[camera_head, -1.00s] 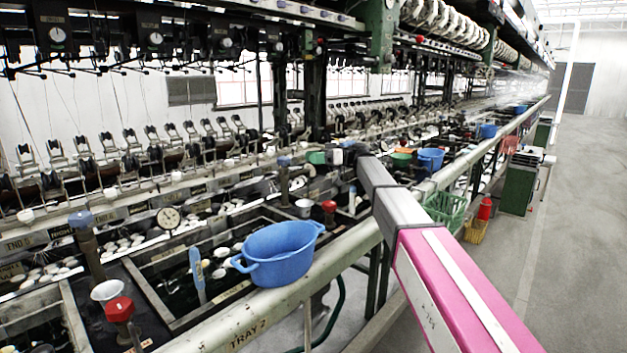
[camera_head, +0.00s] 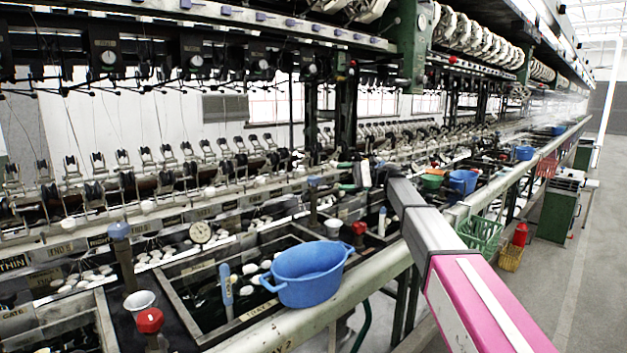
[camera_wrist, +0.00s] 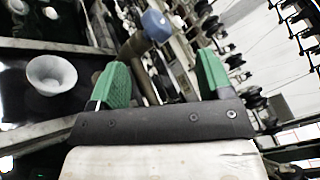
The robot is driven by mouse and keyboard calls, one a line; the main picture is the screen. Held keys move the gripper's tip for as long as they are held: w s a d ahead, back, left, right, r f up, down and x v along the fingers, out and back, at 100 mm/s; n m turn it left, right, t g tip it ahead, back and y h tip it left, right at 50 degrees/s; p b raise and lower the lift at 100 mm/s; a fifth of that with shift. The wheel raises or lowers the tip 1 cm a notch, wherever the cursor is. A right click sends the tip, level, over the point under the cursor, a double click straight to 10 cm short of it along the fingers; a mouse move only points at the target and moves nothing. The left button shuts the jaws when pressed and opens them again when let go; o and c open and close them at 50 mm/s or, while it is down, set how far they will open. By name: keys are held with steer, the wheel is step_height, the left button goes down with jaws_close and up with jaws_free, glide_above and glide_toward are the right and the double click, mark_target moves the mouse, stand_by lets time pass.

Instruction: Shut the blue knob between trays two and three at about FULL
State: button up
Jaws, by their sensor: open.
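The blue knob (camera_head: 313,181) tops an upright brown pipe beyond the blue basin, beside a white funnel cup (camera_head: 333,224). My gripper (camera_head: 346,176) is close to its right in the head view, small and partly hidden by my arm. In the wrist view my gripper (camera_wrist: 165,60) is open, with two green fingers spread apart and nothing held. The blue knob (camera_wrist: 156,25) shows ahead, beyond the fingertips and in line with the gap. Its pipe runs down behind the gap. The white cup (camera_wrist: 52,77) is to the left. The knob's setting cannot be read.
A blue basin (camera_head: 308,276) stands on the front rail (camera_head: 375,276) by the TRAY 2 label. A red knob (camera_head: 360,228) is near the cup. Another blue knob (camera_head: 118,231) and red knob (camera_head: 150,321) are at left. A dial gauge (camera_head: 200,233) stands between.

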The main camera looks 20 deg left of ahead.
mark_target(313, 176)
steer(key=s+a+m, duration=0.1)
steer(key=a+m, duration=0.2)
steer(key=s+a+m, duration=0.2)
steer(key=a+m, duration=0.1)
steer(key=m, duration=0.1)
steer(key=s+a+m, duration=0.2)
steer(key=a+m, duration=0.1)
steer(key=m, duration=0.1)
steer(key=shift+a, duration=0.3)
stand_by(0.4)
steer(key=c, duration=0.9)
